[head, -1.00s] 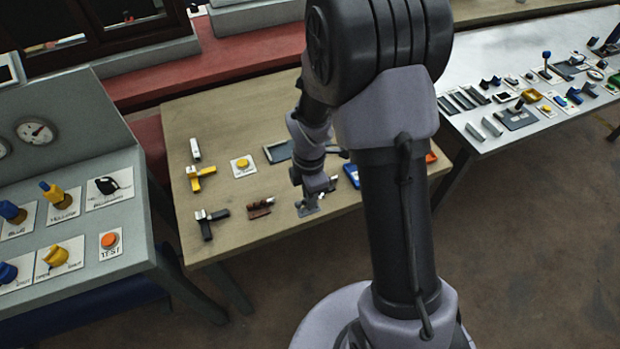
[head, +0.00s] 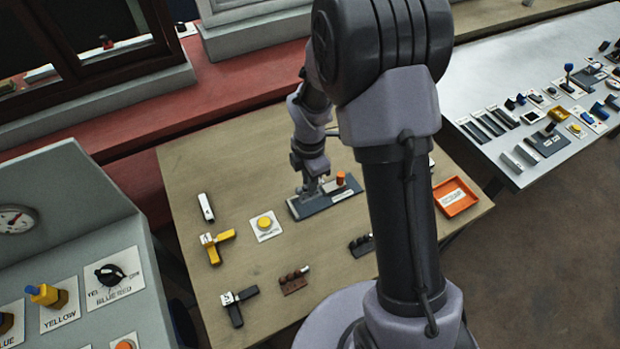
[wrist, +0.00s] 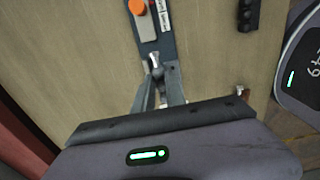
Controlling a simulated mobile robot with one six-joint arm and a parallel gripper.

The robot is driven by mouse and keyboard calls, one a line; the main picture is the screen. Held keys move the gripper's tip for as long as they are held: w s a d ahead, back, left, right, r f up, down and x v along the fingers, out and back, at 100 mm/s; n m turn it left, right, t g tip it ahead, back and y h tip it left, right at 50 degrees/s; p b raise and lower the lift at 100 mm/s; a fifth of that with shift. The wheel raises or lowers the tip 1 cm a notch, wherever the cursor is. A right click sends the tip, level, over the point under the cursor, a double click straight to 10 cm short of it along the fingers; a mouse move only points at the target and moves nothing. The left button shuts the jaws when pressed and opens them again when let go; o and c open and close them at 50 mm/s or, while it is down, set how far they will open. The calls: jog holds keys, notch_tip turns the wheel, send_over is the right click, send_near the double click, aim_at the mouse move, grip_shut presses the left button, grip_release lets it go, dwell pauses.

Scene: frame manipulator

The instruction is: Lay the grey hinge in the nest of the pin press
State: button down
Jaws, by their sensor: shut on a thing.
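The pin press (head: 322,202) is a dark grey plate with an orange knob, in the middle of the wooden table in the head view. It also shows at the top of the wrist view (wrist: 166,45). My gripper (head: 311,184) is over the left part of the press, fingers pointing down. In the wrist view my gripper (wrist: 158,82) is shut on a small grey metal piece, the grey hinge (wrist: 155,62), at the near end of the plate. The fingers hide much of the hinge and nest. I cannot tell whether the hinge touches the press.
A yellow button on a white card (head: 265,225) lies left of the press. Yellow (head: 217,246) and black (head: 238,305) tools lie further left. A brown block (head: 293,283) is nearer, and an orange tray (head: 456,197) is at the right. Bare tabletop lies behind the press.

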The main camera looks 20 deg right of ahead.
jog(key=shift+w+f+b, duration=0.1)
jog(key=shift+f+b, duration=1.75)
jog(key=shift+f, duration=0.9)
jog(key=c, duration=1.3)
grip_release()
jog(key=shift+r, duration=0.1)
notch_tip(320, 180, up, 18)
jog(key=p, duration=0.6)
jog(key=shift+f+p, duration=0.25)
jog(key=shift+p, duration=0.15)
